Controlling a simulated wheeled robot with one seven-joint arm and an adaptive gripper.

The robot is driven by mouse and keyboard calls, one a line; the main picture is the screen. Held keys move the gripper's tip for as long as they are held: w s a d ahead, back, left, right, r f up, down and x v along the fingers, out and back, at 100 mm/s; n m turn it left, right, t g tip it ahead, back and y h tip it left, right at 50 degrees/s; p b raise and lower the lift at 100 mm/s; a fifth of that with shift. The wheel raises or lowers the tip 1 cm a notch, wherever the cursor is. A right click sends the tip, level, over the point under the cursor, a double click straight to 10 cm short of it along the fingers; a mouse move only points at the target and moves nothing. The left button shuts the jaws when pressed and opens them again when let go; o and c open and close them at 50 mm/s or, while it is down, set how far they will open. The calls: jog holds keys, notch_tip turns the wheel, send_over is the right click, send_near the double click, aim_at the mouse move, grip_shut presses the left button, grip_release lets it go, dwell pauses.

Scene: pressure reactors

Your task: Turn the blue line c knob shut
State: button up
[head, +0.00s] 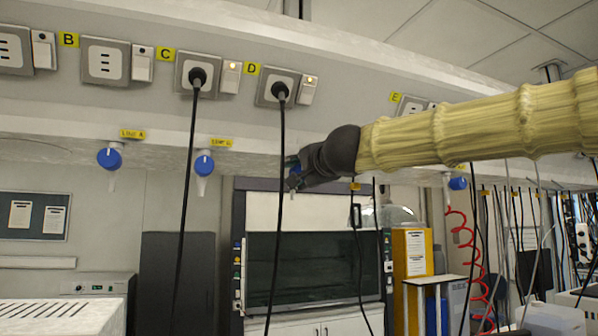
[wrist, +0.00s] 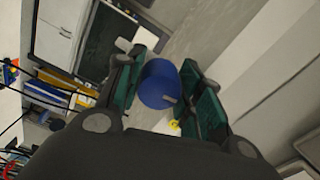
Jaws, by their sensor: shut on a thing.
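In the head view, my gripper (head: 293,177) is at the underside of the shelf, right of the first two blue knobs. A small patch of blue shows at its fingers; the arm and gripper hide most of that knob and its label. In the wrist view, the blue knob (wrist: 158,84) sits between the two teal finger pads of my gripper (wrist: 160,92), which is shut on it. A grey tab shows on the knob's face. A small yellow label (wrist: 175,125) is beside it, too small to read.
Blue knobs labelled line A (head: 109,158) and apparently line B (head: 204,165) hang to the left. Another blue knob (head: 458,183) with a red coiled hose (head: 466,240) is at the right. Black cables (head: 186,190) hang from sockets. A fume hood (head: 310,265) stands behind.

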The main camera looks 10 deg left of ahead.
jog(key=shift+m, duration=0.6)
jog(key=o, duration=1)
jog(key=v, duration=1.2)
jog(key=shift+d, duration=0.1)
